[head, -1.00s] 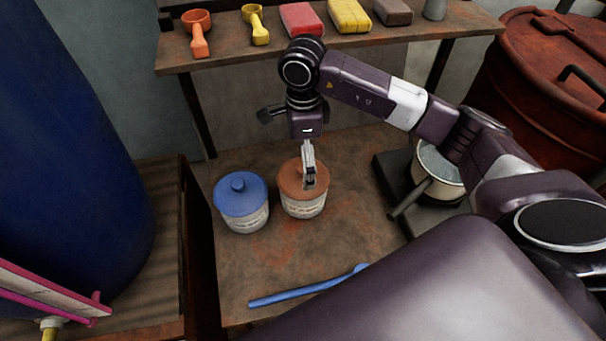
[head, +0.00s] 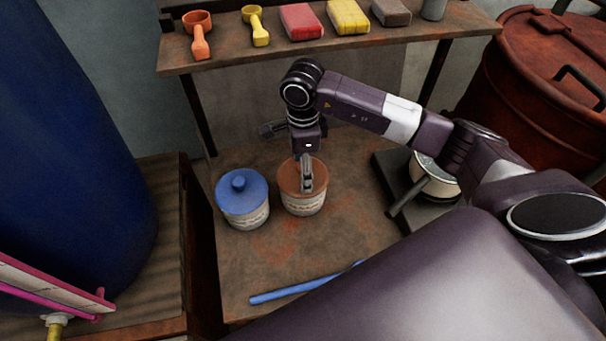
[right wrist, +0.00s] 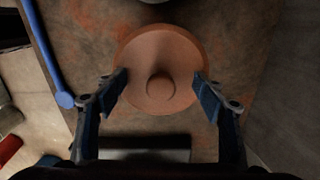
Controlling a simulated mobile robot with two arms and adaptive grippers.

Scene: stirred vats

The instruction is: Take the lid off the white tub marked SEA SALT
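Two white tubs with printed labels stand side by side on the bench; I cannot read which is marked SEA SALT. The left tub (head: 246,216) has a blue lid (head: 240,190) with a knob. The right tub (head: 303,206) has a terracotta lid (head: 289,178), which shows round with a central knob in the right wrist view (right wrist: 148,50). Both lids are on. My right gripper (head: 307,187) points down over the terracotta lid. In the right wrist view its fingers (right wrist: 162,90) are open, one on each side of the knob, apart from it. My left gripper is not in view.
A blue stick-like tool (head: 303,291) lies at the bench front. A pot (head: 436,181) stands on a dark plate at right. A shelf (head: 365,48) behind holds scoops and blocks. A large blue drum (head: 65,150) is at left, a rusty red drum (head: 535,80) at right.

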